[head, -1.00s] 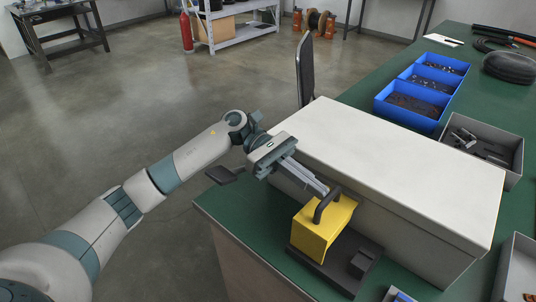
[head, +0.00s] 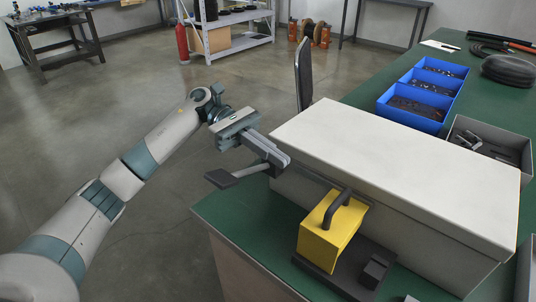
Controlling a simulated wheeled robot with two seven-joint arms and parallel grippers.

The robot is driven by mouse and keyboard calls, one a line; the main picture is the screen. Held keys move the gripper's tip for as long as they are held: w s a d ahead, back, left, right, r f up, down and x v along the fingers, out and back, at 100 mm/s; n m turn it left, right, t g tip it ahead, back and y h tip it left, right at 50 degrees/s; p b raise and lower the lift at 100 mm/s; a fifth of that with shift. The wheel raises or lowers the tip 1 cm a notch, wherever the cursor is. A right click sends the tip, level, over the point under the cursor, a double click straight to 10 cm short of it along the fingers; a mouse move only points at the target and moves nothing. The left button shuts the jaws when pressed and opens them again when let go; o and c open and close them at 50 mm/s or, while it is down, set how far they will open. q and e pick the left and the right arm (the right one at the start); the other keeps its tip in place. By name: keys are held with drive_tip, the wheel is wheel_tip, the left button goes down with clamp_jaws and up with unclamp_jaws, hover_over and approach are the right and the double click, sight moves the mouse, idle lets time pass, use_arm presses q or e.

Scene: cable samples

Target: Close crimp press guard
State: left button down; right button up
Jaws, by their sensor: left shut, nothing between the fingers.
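The crimp press has a large pale box body (head: 400,165) and a dark base plate (head: 340,280) on the green bench. Its yellow guard (head: 325,245) sits low in front of the body, over the base. A dark curved handle (head: 337,208) stands on top of the guard. My left gripper (head: 284,161) is shut and empty, up and left of the guard, near the body's left end and apart from the handle. The guard hides the area behind it. My right gripper is not in view.
Blue bins (head: 415,105) and a grey tray (head: 510,150) of parts stand behind the press. A dark flat pad (head: 222,180) is just below my left gripper. A dark upright panel (head: 303,75) stands behind the bench's left edge. The floor at left is open.

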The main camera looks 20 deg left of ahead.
use_arm(q)
drive_tip(key=shift+v, duration=0.95)
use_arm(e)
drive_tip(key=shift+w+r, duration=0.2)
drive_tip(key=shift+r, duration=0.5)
use_arm(q)
drive_tip(key=shift+d+r, duration=0.1)
drive_tip(key=shift+r, duration=0.05)
